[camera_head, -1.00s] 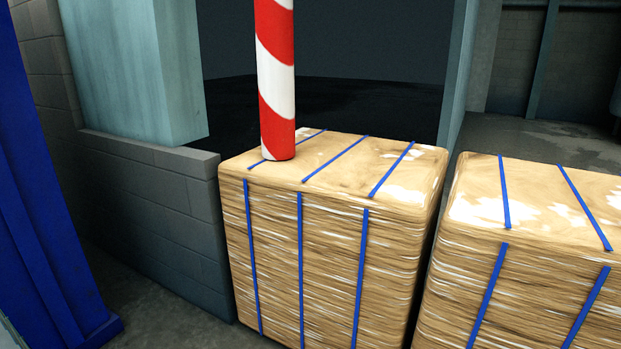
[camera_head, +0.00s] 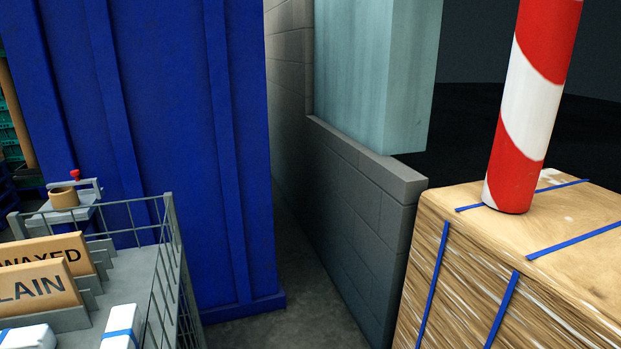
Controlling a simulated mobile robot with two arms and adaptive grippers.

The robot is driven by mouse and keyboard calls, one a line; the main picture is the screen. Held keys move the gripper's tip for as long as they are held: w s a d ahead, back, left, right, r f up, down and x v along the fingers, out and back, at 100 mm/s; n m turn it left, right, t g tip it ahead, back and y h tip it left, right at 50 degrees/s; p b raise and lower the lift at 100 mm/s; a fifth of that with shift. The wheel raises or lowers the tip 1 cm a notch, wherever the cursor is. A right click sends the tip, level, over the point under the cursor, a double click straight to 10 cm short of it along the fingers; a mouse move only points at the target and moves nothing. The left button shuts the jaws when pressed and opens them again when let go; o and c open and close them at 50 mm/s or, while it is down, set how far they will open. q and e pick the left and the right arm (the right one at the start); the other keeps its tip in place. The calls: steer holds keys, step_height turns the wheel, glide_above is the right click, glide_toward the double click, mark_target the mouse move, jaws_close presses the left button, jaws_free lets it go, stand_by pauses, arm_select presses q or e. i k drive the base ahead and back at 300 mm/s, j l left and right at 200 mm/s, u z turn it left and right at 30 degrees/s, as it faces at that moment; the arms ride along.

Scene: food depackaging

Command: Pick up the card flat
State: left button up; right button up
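I cannot make out a loose card flat in the head view. Two card-coloured signs, one reading WAXED (camera_head: 75,243) and one ending in LAIN (camera_head: 40,290), stand upright on a grey surface at the lower left. Neither of my grippers shows in this view.
A grey wire-sided cart (camera_head: 167,235) stands at the lower left, with white blue-banded bundles (camera_head: 122,333) by the signs. A tall blue metal container (camera_head: 180,150) is behind it. A strapped bale (camera_head: 465,275) and a red-and-white pole (camera_head: 525,110) are right. A low block wall (camera_head: 365,200) lies between.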

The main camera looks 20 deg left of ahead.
mark_target(49, 285)
steer(key=i+u, duration=0.15)
steer(key=u, duration=0.3)
steer(key=i+l+u, duration=0.1)
steer(key=u, duration=0.35)
steer(key=i+l+u, duration=0.15)
steer(key=u, duration=0.25)
steer(key=i+l+u, duration=0.15)
steer(key=u, duration=0.3)
steer(key=i+l+u, duration=0.15)
steer(key=u, duration=0.3)
steer(key=l+u, duration=0.45)
steer(key=i+j, duration=0.05)
steer(key=j, duration=0.05)
